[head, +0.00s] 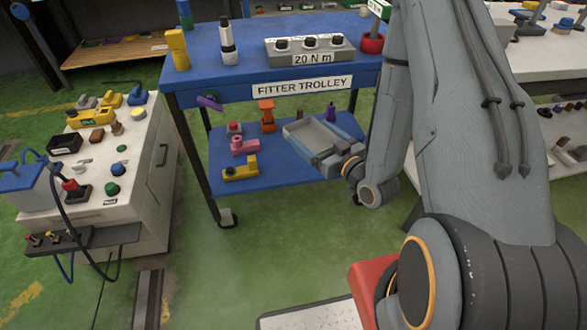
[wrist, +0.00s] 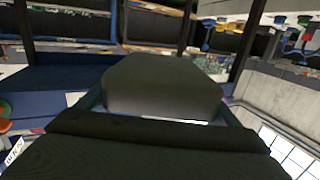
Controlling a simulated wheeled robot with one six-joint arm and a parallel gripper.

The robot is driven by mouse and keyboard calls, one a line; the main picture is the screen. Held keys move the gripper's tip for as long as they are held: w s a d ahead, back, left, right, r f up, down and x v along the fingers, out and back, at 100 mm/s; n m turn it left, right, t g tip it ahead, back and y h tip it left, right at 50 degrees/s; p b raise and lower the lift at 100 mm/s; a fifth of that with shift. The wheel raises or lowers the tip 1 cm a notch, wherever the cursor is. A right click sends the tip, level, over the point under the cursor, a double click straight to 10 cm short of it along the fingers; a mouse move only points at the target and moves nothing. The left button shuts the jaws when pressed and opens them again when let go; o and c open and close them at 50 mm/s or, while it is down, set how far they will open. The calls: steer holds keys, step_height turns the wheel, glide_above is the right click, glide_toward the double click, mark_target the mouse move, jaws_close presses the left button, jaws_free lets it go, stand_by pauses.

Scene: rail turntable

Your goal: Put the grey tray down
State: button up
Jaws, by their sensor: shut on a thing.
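The grey tray (head: 312,136) is a shallow, open, empty-looking tray at the right part of the trolley's blue lower shelf (head: 285,173). My gripper (head: 344,158) is shut on its near right end. The tray looks roughly level, with its near edge close to the front of the shelf. I cannot tell whether it touches the shelf or hangs a little above it. In the wrist view dark shapes close to the camera fill the middle and bottom and hide most of the tray.
On the lower shelf, an orange part (head: 267,116), a pink part (head: 244,146), a yellow part (head: 240,168) and a purple part (head: 331,112) stand around the tray. The trolley's upper deck (head: 255,88) is above. A white cabinet (head: 135,165) is at left; green floor lies in front.

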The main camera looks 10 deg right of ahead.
step_height(320, 180, down, 19)
steer(key=n+g+y+b, duration=0.3)
steer(key=n+y+b, duration=0.15)
steer(key=b, duration=1.55)
steer(key=m+t+h+b, duration=0.4)
steer(key=m+h+b, duration=0.5)
steer(key=h+b, duration=0.25)
glide_above(299, 160)
step_height(299, 160, down, 4)
step_height(299, 160, down, 10)
steer(key=b, duration=0.5)
steer(key=shift+s+a, duration=0.1)
